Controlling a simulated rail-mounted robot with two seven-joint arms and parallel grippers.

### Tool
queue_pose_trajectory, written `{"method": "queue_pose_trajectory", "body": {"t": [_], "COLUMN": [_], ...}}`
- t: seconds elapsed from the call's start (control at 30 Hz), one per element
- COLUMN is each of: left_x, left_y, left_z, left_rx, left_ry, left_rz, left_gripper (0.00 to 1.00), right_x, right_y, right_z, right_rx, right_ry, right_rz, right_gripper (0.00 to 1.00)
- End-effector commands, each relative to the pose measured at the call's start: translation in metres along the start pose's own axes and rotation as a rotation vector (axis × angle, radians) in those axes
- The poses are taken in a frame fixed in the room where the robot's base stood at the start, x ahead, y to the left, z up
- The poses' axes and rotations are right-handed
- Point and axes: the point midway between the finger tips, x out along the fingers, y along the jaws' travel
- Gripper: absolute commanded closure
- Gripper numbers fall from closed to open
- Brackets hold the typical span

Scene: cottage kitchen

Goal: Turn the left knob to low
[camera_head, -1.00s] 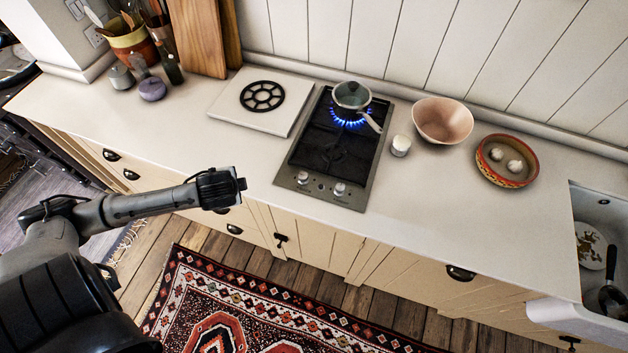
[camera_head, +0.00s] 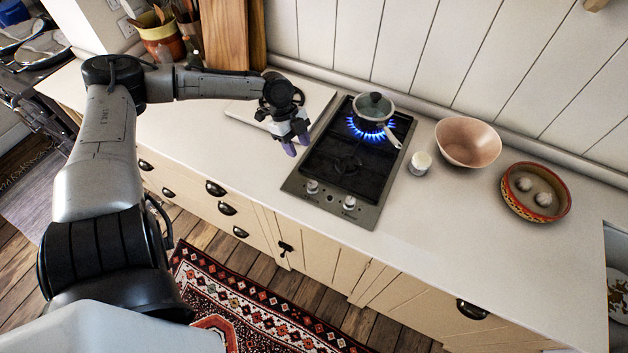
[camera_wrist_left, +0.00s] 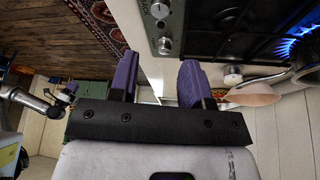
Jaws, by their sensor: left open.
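The left knob (camera_head: 313,187) is a small pale knob on the front strip of the hob (camera_head: 372,216). It also shows in the left wrist view (camera_wrist_left: 160,10), near the top edge. The right knob (camera_head: 349,203) sits beside it and shows below it in the wrist view (camera_wrist_left: 165,45). My left gripper (camera_head: 296,145) is open and empty, apart from both knobs, up and left of the left knob in the head view. Its purple fingers (camera_wrist_left: 157,77) stand apart in the wrist view. My right gripper (camera_wrist_left: 66,92) appears small at the wrist view's left; its jaws are unclear.
A white jar (camera_head: 420,164), pink bowl (camera_head: 468,143) and patterned dish (camera_head: 537,212) stand right of the hob. Counter in front is clear.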

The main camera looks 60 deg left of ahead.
Motion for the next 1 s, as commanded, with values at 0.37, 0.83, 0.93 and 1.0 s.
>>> {"method": "queue_pose_trajectory", "body": {"t": [0.37,0.83,0.93,1.0], "left_x": [0.033,0.112,0.123,0.128], "left_y": [0.000,0.001,0.001,0.001], "left_z": [0.001,0.000,0.000,0.000], "left_rx": [0.055,0.053,0.052,0.052], "left_ry": [0.003,0.000,-0.001,-0.002], "left_rz": [0.000,0.003,0.003,0.002], "left_gripper": [0.56,0.56,0.56,0.56], "right_x": [0.025,0.038,0.039,0.040], "right_y": [-0.002,-0.005,-0.005,-0.005], "right_z": [0.008,0.012,0.012,0.012], "right_rx": [0.003,0.011,0.011,0.011], "right_ry": [0.000,0.000,0.000,0.000], "right_rz": [-0.002,-0.008,-0.008,-0.008], "right_gripper": [0.57,0.57,0.57,0.57]}}
